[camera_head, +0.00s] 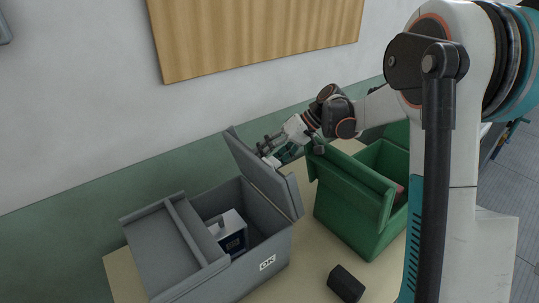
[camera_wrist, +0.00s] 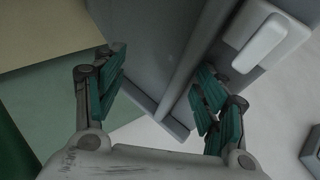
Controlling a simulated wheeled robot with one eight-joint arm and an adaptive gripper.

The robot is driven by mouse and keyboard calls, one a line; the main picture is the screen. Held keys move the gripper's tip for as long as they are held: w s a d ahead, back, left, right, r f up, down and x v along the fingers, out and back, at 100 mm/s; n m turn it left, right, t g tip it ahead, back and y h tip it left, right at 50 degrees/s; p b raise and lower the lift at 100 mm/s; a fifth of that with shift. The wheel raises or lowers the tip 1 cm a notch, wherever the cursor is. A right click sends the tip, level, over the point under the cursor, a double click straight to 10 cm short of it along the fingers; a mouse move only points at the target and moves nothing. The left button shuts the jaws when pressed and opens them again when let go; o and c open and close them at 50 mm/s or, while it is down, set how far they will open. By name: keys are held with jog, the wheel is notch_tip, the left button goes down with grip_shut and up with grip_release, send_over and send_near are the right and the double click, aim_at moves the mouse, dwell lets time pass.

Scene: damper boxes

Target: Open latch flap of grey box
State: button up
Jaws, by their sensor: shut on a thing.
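The grey box (camera_head: 262,272) stands on the table in the head view, with an "OK" label on its front. Its latch flap (camera_head: 259,172) on the right stands raised and tilted; the left flap (camera_head: 165,252) lies over the left part. My gripper (camera_head: 271,150) is at the raised flap's far upper edge, partly hidden by it. A pale rounded piece (camera_wrist: 268,42) shows on the grey surface near the right finger.
A white and dark device (camera_head: 230,233) sits inside the grey box. An open green box (camera_head: 345,205) stands close on the right, near the raised flap. A black block (camera_head: 346,283) lies on the table in front. A wall is behind.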

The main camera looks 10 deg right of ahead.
jog(key=shift+s+d+f, duration=0.1)
jog(key=shift+s, duration=0.05)
jog(key=shift+c, duration=0.5)
jog(key=shift+r, duration=0.2)
jog(key=shift+c, duration=0.3)
notch_tip(320, 180, up, 10)
jog(key=shift+f, duration=0.1)
jog(key=shift+c, duration=0.5)
